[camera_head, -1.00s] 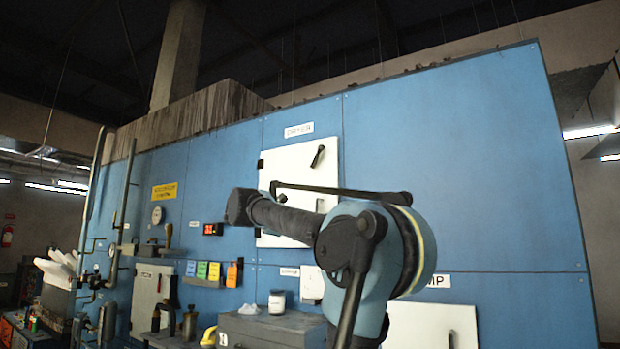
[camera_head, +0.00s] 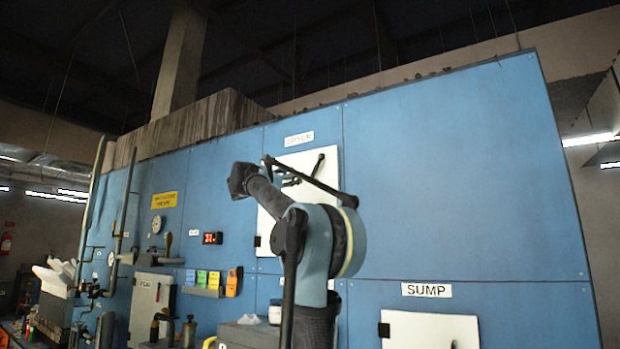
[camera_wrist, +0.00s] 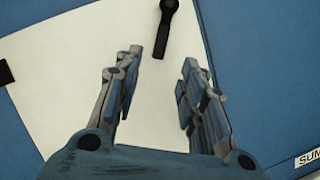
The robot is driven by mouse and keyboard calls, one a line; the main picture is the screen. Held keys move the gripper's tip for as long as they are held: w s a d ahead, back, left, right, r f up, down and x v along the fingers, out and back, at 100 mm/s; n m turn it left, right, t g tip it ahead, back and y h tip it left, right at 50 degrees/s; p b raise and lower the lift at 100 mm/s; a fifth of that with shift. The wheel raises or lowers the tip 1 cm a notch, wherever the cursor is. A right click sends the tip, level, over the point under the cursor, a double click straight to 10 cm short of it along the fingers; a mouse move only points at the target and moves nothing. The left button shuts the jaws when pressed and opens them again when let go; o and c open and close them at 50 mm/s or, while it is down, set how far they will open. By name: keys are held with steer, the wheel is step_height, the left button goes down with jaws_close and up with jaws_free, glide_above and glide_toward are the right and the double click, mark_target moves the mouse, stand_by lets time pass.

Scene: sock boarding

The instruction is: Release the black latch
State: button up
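The black latch (camera_head: 318,165) is a slanted bar near the upper right of a white door (camera_head: 262,232) on the blue wall. In the wrist view the latch (camera_wrist: 164,26) is at the top, its narrow end pointing down toward the gap between my fingers. My gripper (camera_wrist: 160,68) is open and empty in front of the white door (camera_wrist: 60,85). The latch shows beyond the fingertips, not between them; I see no contact. In the head view my arm covers part of the door, and the gripper cannot be made out clearly.
A second white door (camera_head: 430,330) under the SUMP sign (camera_head: 427,290) is at lower right. A red display (camera_head: 212,238), a gauge (camera_head: 156,224), colored tags (camera_head: 213,280) and pipes are to the left. The blue panel (camera_head: 460,170) right of the latch is bare.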

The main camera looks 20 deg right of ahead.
mark_target(313, 172)
steer(key=x, duration=1.1)
steer(key=shift+w+d+r, duration=0.15)
steer(key=shift+d, duration=0.15)
jaws_close()
